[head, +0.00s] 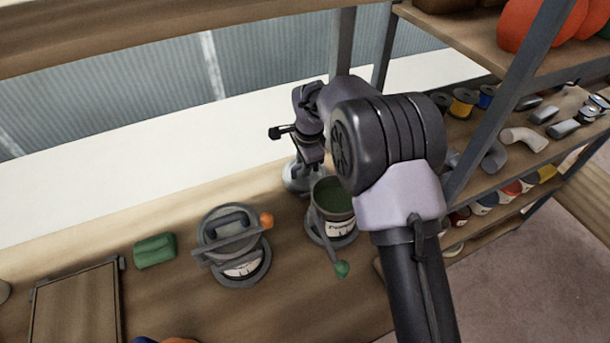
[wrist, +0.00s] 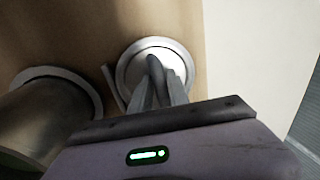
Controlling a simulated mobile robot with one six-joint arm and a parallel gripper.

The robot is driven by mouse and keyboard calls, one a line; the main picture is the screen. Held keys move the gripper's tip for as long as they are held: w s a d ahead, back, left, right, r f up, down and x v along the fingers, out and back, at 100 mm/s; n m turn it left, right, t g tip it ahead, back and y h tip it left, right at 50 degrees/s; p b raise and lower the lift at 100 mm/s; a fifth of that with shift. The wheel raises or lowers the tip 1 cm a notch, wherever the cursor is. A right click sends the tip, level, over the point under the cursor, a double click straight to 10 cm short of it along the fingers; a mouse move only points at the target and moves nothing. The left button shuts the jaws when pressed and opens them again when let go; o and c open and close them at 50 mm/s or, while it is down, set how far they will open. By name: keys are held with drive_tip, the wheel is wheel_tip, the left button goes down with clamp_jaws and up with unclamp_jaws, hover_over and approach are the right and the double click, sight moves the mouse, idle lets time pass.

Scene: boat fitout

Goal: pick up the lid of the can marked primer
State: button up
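My gripper (wrist: 160,88) points down at a round pale grey lid (wrist: 130,72) on the bench. A dark raised handle (wrist: 156,68) stands at its middle, between or just past the fingertips. I cannot tell if the fingers grip it. In the head view the lid (head: 290,181) lies behind an open can (head: 337,228) with dark green contents; my arm partly hides both. This can's label seems to begin with P but is hard to read. A second can (head: 241,270), at left, has a handled lid (head: 215,222) on it; its label is unreadable.
A stick with a green knob (head: 341,268) leans at the open can. A stick with an orange knob (head: 266,220) lies across the second can. A green block (head: 154,251) and a framed board (head: 76,305) lie left. A stocked shelf (head: 520,62) stands right.

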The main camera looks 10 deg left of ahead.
clamp_jaws()
